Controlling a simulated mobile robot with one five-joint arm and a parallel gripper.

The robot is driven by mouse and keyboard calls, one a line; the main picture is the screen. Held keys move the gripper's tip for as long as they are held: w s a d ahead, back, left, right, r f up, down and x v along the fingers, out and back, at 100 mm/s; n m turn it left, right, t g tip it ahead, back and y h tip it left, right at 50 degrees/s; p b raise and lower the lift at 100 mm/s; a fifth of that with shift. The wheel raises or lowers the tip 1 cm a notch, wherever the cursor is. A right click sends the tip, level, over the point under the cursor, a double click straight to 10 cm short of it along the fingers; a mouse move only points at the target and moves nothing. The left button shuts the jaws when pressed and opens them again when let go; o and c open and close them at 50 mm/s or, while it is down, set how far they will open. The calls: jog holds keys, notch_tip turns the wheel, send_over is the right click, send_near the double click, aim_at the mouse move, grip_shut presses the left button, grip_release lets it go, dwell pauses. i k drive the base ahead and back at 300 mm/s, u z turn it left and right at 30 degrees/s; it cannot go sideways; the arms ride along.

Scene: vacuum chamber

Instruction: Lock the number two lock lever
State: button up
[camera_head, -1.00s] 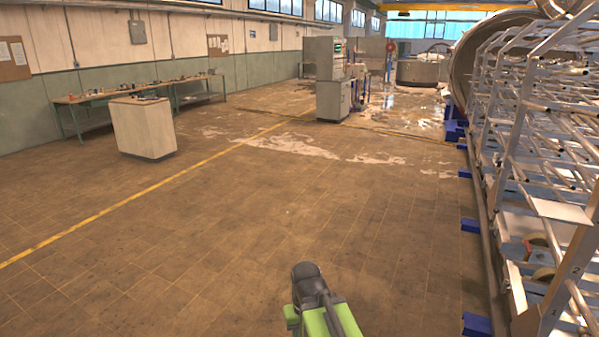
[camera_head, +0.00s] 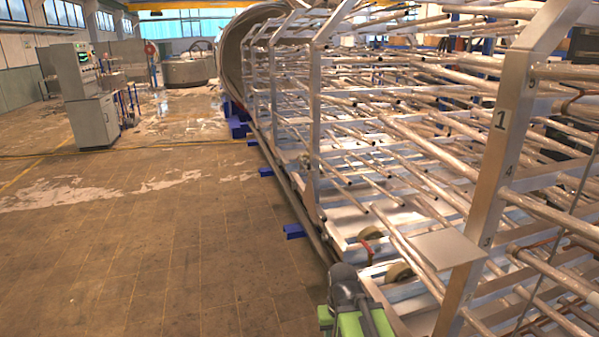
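A large metal rack (camera_head: 320,120) of bars and tubes fills the right side. Its near slanted post (camera_head: 492,185) carries a black number 1, with smaller 5, 4 and 3 beside it. I cannot make out a number two or identify a lock lever. A small red part (camera_head: 367,252) sits by a wheel on the rack's lower frame; I cannot tell what it is. A green and dark grey part of my arm shows at the bottom, in front of the rack's lower edge. My gripper's fingertips do not show.
A flat plate (camera_head: 447,249) sticks out near the rack's post. Blue blocks (camera_head: 294,231) line the rack's floor edge. A grey control cabinet (camera_head: 91,110) stands at the back left. The tiled floor left of the rack is clear, with pale patches farther back.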

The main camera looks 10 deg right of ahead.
aim_at(324, 238)
jog(key=u, duration=0.25)
jog(key=i, duration=0.95)
jog(key=u, duration=0.9)
jog(key=i, duration=2.3)
jog(key=z, duration=0.35)
